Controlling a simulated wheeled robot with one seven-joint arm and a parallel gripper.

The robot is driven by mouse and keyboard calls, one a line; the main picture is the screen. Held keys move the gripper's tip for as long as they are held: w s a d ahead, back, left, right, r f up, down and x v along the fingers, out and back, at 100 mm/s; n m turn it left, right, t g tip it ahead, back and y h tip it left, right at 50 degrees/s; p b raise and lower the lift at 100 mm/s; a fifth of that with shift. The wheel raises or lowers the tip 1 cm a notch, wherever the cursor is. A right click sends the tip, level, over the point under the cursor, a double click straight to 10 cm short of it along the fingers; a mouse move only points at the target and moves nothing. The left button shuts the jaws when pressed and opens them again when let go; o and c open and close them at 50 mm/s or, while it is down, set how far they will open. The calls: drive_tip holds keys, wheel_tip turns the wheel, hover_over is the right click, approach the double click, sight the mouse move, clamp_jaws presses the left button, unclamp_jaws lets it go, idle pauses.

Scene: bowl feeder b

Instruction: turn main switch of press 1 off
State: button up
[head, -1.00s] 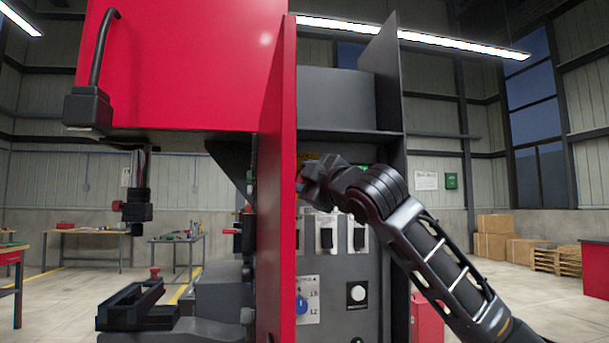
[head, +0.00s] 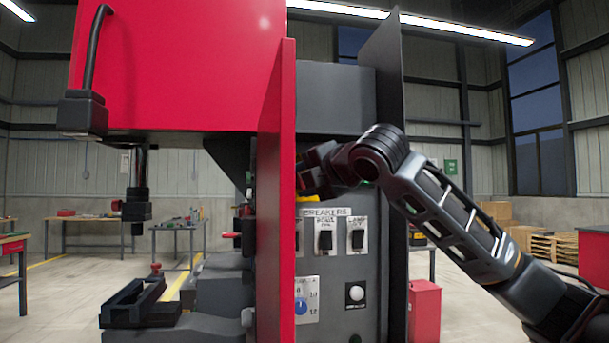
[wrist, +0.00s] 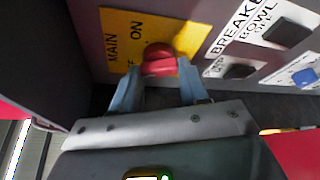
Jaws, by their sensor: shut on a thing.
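The main switch is a red rotary knob (wrist: 160,62) on a yellow plate (wrist: 124,30) lettered MAIN and ON in the wrist view; another word beside the knob is partly covered. My gripper (wrist: 159,76) has its two blue-grey fingers on either side of the red knob and is shut on it. In the head view my gripper (head: 314,172) reaches into the press's grey panel (head: 376,285) from the right. Its tips are partly behind the red door edge, and the knob is hidden there.
Below my gripper are breaker switches (head: 325,240) and a blue dial (head: 301,306). An upright red door (head: 276,200) stands close on the left and a dark side panel (head: 396,240) on the right. A red box (head: 425,312) stands on the floor.

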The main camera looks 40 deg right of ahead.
drive_tip(key=shift+a+n+g+h+p, duration=0.1)
drive_tip(key=shift+n+g+h+p, duration=0.7)
drive_tip(key=shift+n, duration=0.9)
drive_tip(key=shift+f+y, duration=0.1)
drive_tip(key=shift+y, duration=0.2)
drive_tip(key=o, duration=1.1)
drive_tip(key=shift+c, duration=0.2)
drive_tip(key=b+v, duration=0.1)
drive_tip(key=v, duration=0.6)
drive_tip(key=shift+s+r+b, duration=0.3)
drive_tip(key=shift+b, duration=0.05)
